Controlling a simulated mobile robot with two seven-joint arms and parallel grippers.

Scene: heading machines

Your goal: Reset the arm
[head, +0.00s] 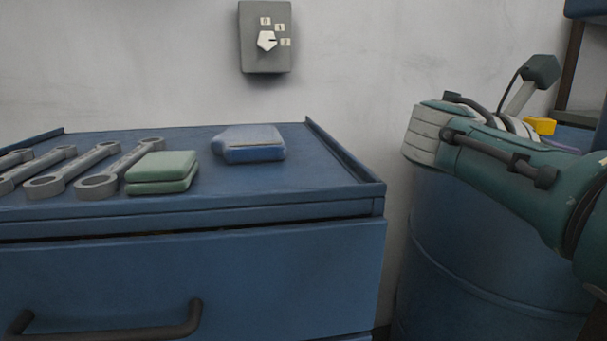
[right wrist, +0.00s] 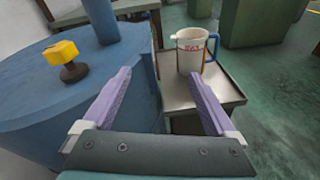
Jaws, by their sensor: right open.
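My right arm (head: 510,170), teal with pale bands, reaches in from the right of the head view, in front of the blue drum. In the right wrist view my right gripper (right wrist: 159,74) has its two purple fingers spread wide with nothing between them. Beyond the fingertips is a white mug (right wrist: 190,50) with a blue handle, standing on a metal tray (right wrist: 233,92). The gripper does not appear to touch the mug. My left gripper is in neither view.
The blue drum (head: 460,270) stands right of the blue drawer cabinet (head: 250,270). A yellow knob (right wrist: 63,51) sits on the drum top. Wrenches (head: 75,170), a green cloth (head: 162,172) and a blue cloth (head: 250,143) lie on the cabinet. A switch box (head: 266,60) is on the wall.

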